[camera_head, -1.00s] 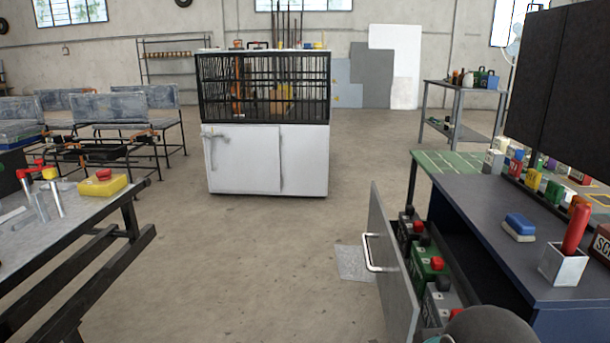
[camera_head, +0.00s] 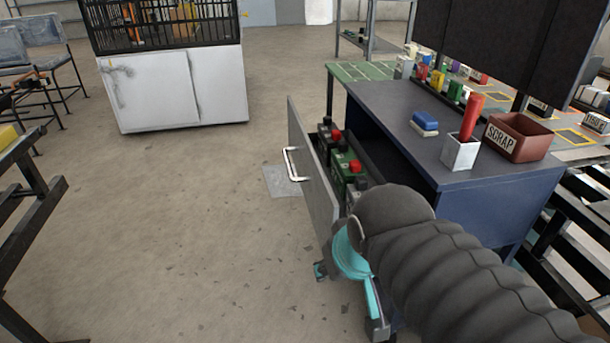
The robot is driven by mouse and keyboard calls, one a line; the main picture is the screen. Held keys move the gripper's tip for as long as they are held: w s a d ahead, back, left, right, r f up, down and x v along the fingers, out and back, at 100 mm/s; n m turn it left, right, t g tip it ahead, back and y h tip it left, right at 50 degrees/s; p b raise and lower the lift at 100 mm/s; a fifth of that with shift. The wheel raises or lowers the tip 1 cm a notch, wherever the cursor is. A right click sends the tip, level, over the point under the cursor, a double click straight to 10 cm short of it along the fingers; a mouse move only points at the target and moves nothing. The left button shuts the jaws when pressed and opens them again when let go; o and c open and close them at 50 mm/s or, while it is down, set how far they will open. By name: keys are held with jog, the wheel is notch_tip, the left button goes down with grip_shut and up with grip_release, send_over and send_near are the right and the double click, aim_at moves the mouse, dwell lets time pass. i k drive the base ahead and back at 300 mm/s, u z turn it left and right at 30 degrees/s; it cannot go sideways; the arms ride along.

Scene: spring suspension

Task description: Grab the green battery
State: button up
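The green battery (camera_head: 341,163) stands in the open drawer (camera_head: 312,170) of the blue workbench, with a red cap on top. Darker batteries stand in front of it and behind it in the same drawer. The drawer's front panel hides its lower part. My grey ribbed arm comes in from the lower right and covers the near end of the drawer. Teal and dark parts at the arm's end, probably my gripper (camera_head: 348,298), show below the drawer, apart from the green battery. Whether the fingers are open or shut is unclear.
The blue workbench (camera_head: 400,110) carries a blue-and-white block (camera_head: 425,124), a white cup (camera_head: 460,152) with a red stick, and a red scrap bin (camera_head: 520,138). A white cabinet (camera_head: 175,90) stands at the back left.

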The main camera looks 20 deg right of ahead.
aim_at(344, 165)
jog(key=z, duration=1.55)
jog(key=k, duration=0.8)
jog(key=u, duration=0.8)
